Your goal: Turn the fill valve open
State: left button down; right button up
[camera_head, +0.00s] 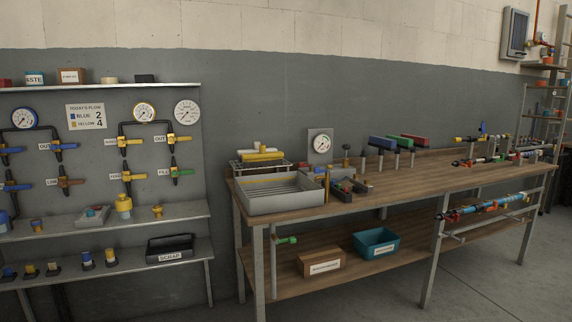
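A valve with a green handle (183,172) is on the grey wall panel at the left, at the lower right of the yellow-handled group. The small label (164,172) beside it seems to read FILL. Its handle looks roughly horizontal, across the upright pipe. A second labelled valve with a brown-orange handle (71,182) is in the blue group further left; its label is too small to read. Neither of my grippers is in view, and nothing touches the valves.
Round gauges (144,112) sit above the pipes. A sign (86,116) shows blue 2 and yellow 4. A shelf (190,214) with fittings juts out below the valves. A wooden workbench (400,188) with a grey tray (283,205) stands to the right. Floor is clear at the lower right.

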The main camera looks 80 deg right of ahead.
aim_at(174, 173)
jog(key=i+l+z, duration=0.1)
jog(key=z, duration=0.3)
jog(key=i+l+z, duration=0.15)
jog(key=z, duration=0.25)
jog(key=i+l+z, duration=0.2)
jog(key=z, duration=0.25)
jog(key=i+z, duration=0.15)
jog(key=z, duration=0.25)
jog(key=i+z, duration=0.2)
jog(key=z, duration=0.2)
jog(key=i+j, duration=0.15)
jog(key=i, duration=0.45)
jog(key=i+j, duration=0.15)
jog(key=i, duration=0.45)
jog(key=i+j, duration=0.1)
jog(key=i, duration=0.5)
jog(key=i+j, duration=0.15)
jog(key=i, duration=0.4)
jog(key=i+z, duration=0.05)
